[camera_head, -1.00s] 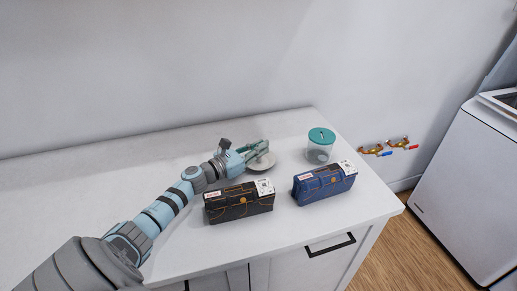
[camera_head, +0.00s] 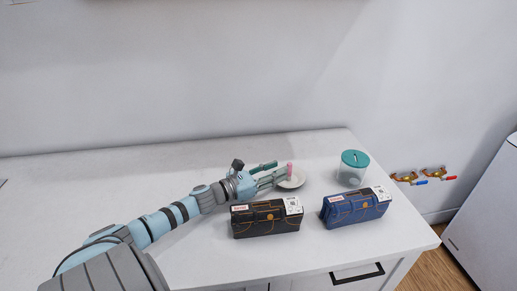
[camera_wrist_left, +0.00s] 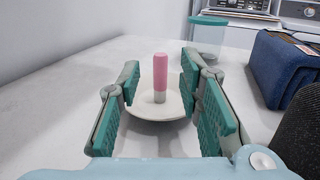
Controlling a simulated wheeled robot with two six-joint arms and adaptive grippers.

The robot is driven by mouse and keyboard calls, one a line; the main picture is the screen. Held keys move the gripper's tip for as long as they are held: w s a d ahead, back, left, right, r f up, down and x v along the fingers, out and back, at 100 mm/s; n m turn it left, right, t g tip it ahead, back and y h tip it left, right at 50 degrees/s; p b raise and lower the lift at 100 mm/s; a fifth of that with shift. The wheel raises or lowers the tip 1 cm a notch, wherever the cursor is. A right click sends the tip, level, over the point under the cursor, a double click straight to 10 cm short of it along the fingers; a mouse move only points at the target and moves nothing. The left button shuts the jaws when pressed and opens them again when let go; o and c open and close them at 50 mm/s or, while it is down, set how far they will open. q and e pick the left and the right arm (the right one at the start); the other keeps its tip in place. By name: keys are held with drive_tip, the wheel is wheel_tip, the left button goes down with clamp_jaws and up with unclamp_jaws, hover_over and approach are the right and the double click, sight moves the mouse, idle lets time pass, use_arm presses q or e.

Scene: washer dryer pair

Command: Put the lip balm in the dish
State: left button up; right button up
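The lip balm (camera_head: 290,171) is a small pink tube with a pale lower end. It stands upright in the round white dish (camera_head: 299,181) on the counter. In the left wrist view the lip balm (camera_wrist_left: 160,75) appears centred over the dish (camera_wrist_left: 151,112), with clear space on both sides. My left gripper (camera_head: 275,174) is open, its teal-padded fingers spread at the dish's left side, pointing toward the lip balm and not touching it. The fingers hide part of the dish's left rim. My right gripper is not in view.
A black case (camera_head: 266,222) stands in front of the gripper, and a blue case (camera_head: 356,209) is to its right. A clear jar with a teal lid (camera_head: 353,166) stands right of the dish. The counter's left side (camera_head: 90,200) is largely clear.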

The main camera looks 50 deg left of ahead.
use_arm(q)
drive_tip(key=p+v, duration=0.2)
drive_tip(key=v, duration=0.1)
drive_tip(key=p+v, duration=0.2)
drive_tip(key=shift+s+r, duration=0.2)
drive_tip(key=shift+s, duration=0.2)
drive_tip(key=shift+s+a+f, duration=0.1)
drive_tip(key=shift+s+f, duration=0.05)
drive_tip(key=shift+s, duration=0.15)
